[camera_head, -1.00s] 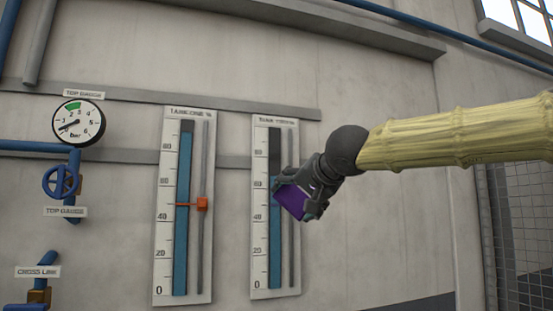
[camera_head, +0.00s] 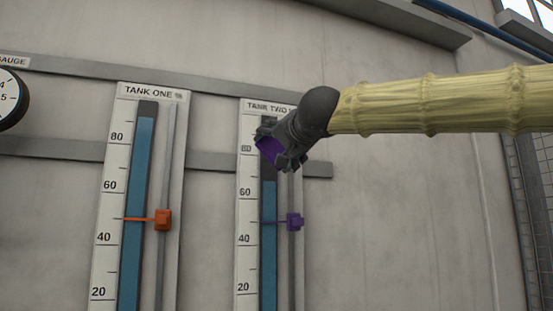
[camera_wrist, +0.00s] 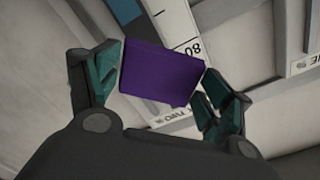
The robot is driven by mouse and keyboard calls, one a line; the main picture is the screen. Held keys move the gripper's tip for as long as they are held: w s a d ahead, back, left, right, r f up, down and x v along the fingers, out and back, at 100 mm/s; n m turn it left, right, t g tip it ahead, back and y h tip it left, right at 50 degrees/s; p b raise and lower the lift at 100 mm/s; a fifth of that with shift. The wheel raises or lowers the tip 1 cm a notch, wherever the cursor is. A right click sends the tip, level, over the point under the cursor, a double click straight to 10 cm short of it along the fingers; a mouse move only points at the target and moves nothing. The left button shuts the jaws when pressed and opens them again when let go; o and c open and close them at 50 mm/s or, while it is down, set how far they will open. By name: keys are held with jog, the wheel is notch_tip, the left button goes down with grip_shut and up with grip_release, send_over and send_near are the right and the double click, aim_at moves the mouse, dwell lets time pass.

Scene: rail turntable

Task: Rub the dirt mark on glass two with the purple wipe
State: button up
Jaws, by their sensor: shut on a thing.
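The tank two gauge (camera_head: 246,205) is a white scale board on the wall with an upright glass (camera_head: 268,245), blue below and dark grey above. A purple pointer (camera_head: 294,222) sits on its rod between 40 and 60. My gripper (camera_head: 274,148) is shut on the purple wipe (camera_head: 266,151) and is in front of the upper glass, near 80. In the wrist view the wipe (camera_wrist: 160,72) is a flat purple block between both fingers, with the scale behind it. I cannot tell whether the wipe touches the glass. No dirt mark shows; my gripper hides part of the upper glass.
The tank one gauge (camera_head: 112,190) with its orange pointer (camera_head: 162,220) is to the left. A round dial (camera_head: 10,98) is cut by the left edge. Grey rails (camera_head: 205,85) cross the wall behind the gauges. The wall right of tank two is bare.

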jog(key=shift+a+r, duration=0.1)
jog(key=shift+s+a+r, duration=0.25)
jog(key=shift+s+r, duration=0.05)
jog(key=shift+w+a, duration=0.15)
jog(key=shift+w, duration=0.05)
jog(key=x, duration=0.4)
jog(key=shift+w+d+f, duration=0.2)
jog(key=shift+d+f, duration=0.05)
jog(key=shift+f, duration=0.15)
jog(key=shift+a+r, duration=0.15)
jog(key=shift+r, duration=0.2)
jog(key=shift+w+a+f, duration=0.1)
jog(key=shift+w+f, duration=0.15)
jog(key=shift+w, duration=0.4)
jog(key=shift+s+r, duration=0.15)
jog(key=shift+s, duration=0.15)
jog(key=shift+w, duration=0.2)
